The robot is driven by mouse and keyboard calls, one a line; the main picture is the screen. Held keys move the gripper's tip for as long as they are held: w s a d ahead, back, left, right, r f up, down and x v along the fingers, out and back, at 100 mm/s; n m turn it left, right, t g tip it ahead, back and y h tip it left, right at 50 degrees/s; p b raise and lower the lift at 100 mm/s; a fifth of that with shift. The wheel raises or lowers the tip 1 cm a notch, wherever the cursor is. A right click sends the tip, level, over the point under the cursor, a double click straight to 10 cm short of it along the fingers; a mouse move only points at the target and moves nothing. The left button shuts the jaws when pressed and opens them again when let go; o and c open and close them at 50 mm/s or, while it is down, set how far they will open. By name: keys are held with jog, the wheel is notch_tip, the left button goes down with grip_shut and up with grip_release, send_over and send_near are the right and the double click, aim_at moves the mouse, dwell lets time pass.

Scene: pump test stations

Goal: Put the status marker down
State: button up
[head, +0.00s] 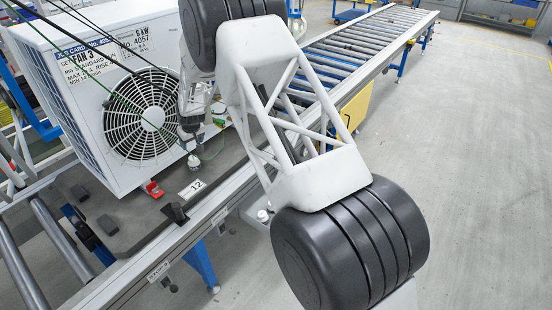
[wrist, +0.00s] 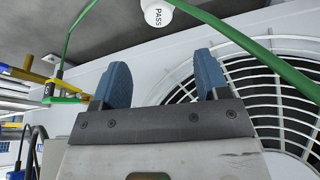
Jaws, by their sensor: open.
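A white round marker with "PASS" on it (wrist: 157,14) shows at the top of the wrist view, just beyond my open fingertips and apart from them. It is probably the small white piece (head: 193,160) on the grey pallet in the head view, beside the fan unit. My gripper (wrist: 161,60) has two blue fingers spread with nothing between them. In the head view my gripper (head: 190,138) is small and partly hidden by my arm, above that white piece and in front of the fan grille.
The white fan unit (head: 130,45) stands close beside my gripper. Green cables (wrist: 245,42) run near the fingers. A "12" label (head: 192,188) and a red piece (head: 152,188) are on the pallet. A roller conveyor (head: 345,60) extends behind; the floor at right is clear.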

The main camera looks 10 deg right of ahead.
jog(key=s+d+r+m, duration=0.1)
jog(key=s+d+r, duration=0.4)
jog(key=d+r, duration=0.3)
jog(key=s+d+r+m, duration=0.1)
jog(key=s+d+r, duration=0.5)
jog(key=r, duration=0.4)
jog(key=s+d+r+m, duration=0.1)
jog(key=s+d+r, duration=1)
jog(key=s, duration=0.4)
jog(key=s+d+m, duration=0.1)
jog(key=s+d, duration=0.3)
jog(key=s, duration=0.8)
jog(key=s+d+r+m+h, duration=0.1)
jog(key=s+d, duration=0.4)
jog(key=s, duration=0.7)
jog(key=s+d+r+m+h, duration=0.1)
jog(key=s+d, duration=0.3)
jog(key=s, duration=0.8)
jog(key=shift+s+d+r+m+g, duration=0.2)
jog(key=shift+d+r+m+g, duration=0.1)
jog(key=shift+d+m, duration=0.1)
